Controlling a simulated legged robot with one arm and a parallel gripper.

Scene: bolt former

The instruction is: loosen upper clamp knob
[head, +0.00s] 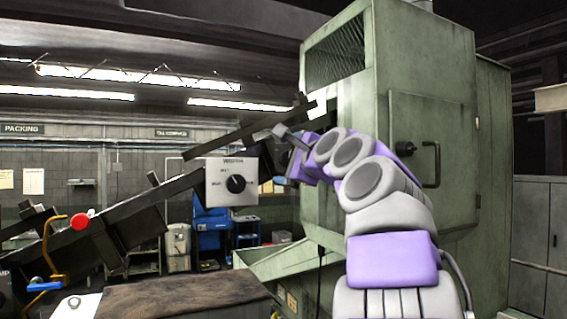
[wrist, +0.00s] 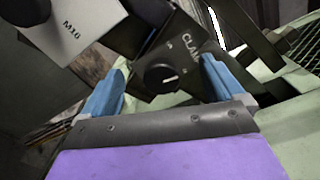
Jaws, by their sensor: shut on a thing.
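The upper clamp knob (wrist: 160,77) is a black round dial with a white pointer line, on a dark block lettered "CLAM" in the wrist view. My gripper (wrist: 165,66) has its blue fingers on either side of this knob and is shut on it. The exact contact of the fingers is hard to see. In the head view my arm reaches up to the upper dark bar (head: 255,128), and the knob there is mostly hidden behind my wrist.
A white box lettered "VIBRATION" (head: 222,199) with a black dial hangs left of my wrist. A green machine cabinet (head: 430,120) stands right. A red knob (head: 79,222) sits on the lower bar.

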